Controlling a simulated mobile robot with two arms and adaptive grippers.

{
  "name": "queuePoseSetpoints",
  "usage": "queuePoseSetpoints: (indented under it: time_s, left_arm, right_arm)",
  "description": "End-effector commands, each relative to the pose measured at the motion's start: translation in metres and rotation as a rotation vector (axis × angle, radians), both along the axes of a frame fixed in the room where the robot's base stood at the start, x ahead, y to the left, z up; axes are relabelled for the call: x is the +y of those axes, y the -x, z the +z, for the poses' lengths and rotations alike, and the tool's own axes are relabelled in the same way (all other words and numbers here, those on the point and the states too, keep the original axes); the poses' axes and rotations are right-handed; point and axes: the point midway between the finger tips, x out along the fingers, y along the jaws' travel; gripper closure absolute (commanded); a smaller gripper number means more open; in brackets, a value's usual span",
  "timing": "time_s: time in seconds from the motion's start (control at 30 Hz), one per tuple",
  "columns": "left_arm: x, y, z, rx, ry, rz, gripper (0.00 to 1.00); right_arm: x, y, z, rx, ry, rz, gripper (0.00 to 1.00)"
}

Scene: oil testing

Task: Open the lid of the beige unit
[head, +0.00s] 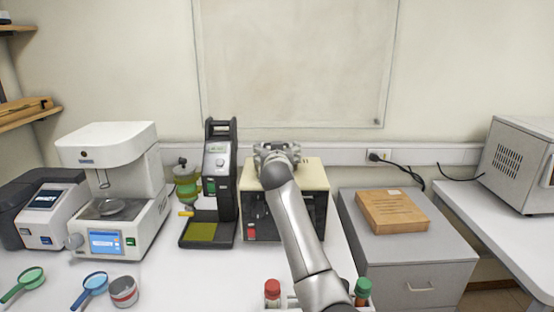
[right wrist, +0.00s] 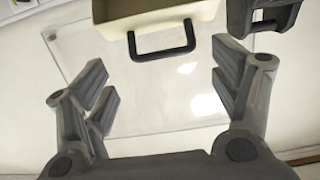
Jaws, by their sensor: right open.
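The beige unit (head: 316,173) stands on the white bench in the head view, with a flat beige top and a dark front. Its lid looks shut. In the right wrist view the beige body (right wrist: 120,12) shows at the top, with a black bar handle (right wrist: 163,54) at its edge. My right gripper (head: 277,152) is over the back of the unit; my forearm covers part of the top and front. In the right wrist view the right gripper (right wrist: 165,92) is open and empty, the handle apart from both fingers. My left gripper is not in view.
A black tester (head: 215,185) stands close left of the unit, and shows in the right wrist view (right wrist: 265,14). A white instrument (head: 115,180) is farther left. A red-capped bottle (head: 272,290) and a green-capped bottle (head: 362,289) stand in front. The wall panel (head: 295,60) is behind.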

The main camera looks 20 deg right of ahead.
Motion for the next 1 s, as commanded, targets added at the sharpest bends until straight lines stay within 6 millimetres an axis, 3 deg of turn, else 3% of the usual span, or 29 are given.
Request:
queuePoseSetpoints:
  time_s: [0.6,1.0]
  left_arm:
    - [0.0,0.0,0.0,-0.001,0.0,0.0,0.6]
    - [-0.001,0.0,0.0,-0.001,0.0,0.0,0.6]
  right_arm:
    - [0.02,0.069,0.009,0.0,0.0,0.002,0.17]
    - [0.023,0.078,0.01,0.001,0.0,0.001,0.17]
